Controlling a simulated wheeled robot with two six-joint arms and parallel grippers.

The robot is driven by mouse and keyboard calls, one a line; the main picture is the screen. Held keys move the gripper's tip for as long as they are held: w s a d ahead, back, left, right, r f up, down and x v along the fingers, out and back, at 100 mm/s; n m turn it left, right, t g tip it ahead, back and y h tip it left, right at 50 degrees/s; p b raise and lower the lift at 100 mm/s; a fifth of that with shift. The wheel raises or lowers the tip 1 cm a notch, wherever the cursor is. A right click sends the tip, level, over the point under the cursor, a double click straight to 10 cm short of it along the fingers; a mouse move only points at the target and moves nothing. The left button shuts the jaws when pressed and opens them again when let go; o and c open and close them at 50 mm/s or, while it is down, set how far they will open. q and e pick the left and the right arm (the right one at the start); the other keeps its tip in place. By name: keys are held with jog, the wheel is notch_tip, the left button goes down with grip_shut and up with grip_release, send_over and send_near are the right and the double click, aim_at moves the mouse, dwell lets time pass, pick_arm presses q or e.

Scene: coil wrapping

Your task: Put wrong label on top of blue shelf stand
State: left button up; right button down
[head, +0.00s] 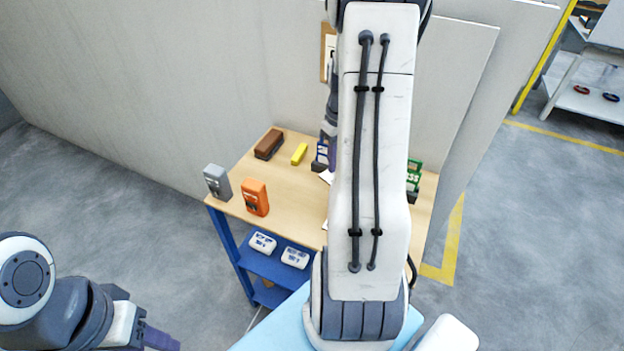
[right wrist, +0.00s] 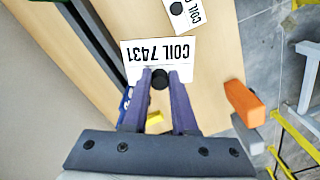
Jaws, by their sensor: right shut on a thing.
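The blue shelf stand (head: 230,246) has a light wooden top and blue legs and shelves. A white label printed "COIL 7431" (right wrist: 150,55) is at the fingertips of my right gripper (right wrist: 160,80), which is shut on its round black knob. The print is upside down in the right wrist view. The label is over the wooden top; whether it touches it, I cannot tell. A second white label (right wrist: 187,13), partly cut off, lies beyond it. In the head view my right arm hides most of the right gripper. My left gripper (head: 155,338) is at the bottom left, away from the stand.
On the stand's top are a grey device (head: 217,182), an orange device (head: 255,197), a brown block (head: 269,144) and a yellow block (head: 299,154). Green boxes (head: 414,175) stand right of my arm. A wall runs behind.

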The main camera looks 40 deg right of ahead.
jog(key=shift+s+d+r, duration=0.1)
jog(key=shift+d, duration=0.4)
jog(key=shift+a+f, duration=0.2)
jog(key=shift+a, duration=0.1)
jog(key=w+a+f, duration=0.1)
jog(key=a+f, duration=0.1)
jog(key=a, duration=0.1)
jog(key=w+a+f+p, duration=0.1)
jog(key=w+a+f, duration=0.1)
jog(key=a, duration=0.1)
jog(key=w+a+f+p, duration=0.1)
jog(key=w+a+f, duration=0.1)
jog(key=a, duration=0.1)
jog(key=shift+a+f, duration=0.15)
jog(key=shift+a, duration=0.2)
notch_tip(320, 180, down, 4)
jog(key=shift+r+p, duration=0.15)
jog(key=shift+p, duration=0.4)
pick_arm(q)
jog(key=r, duration=0.3)
jog(key=shift+w, duration=0.35)
pick_arm(e)
jog(key=shift+f, duration=0.2)
jog(key=c, duration=1.1)
grip_release()
jog(key=shift+f, duration=0.15)
jog(key=o, duration=0.4)
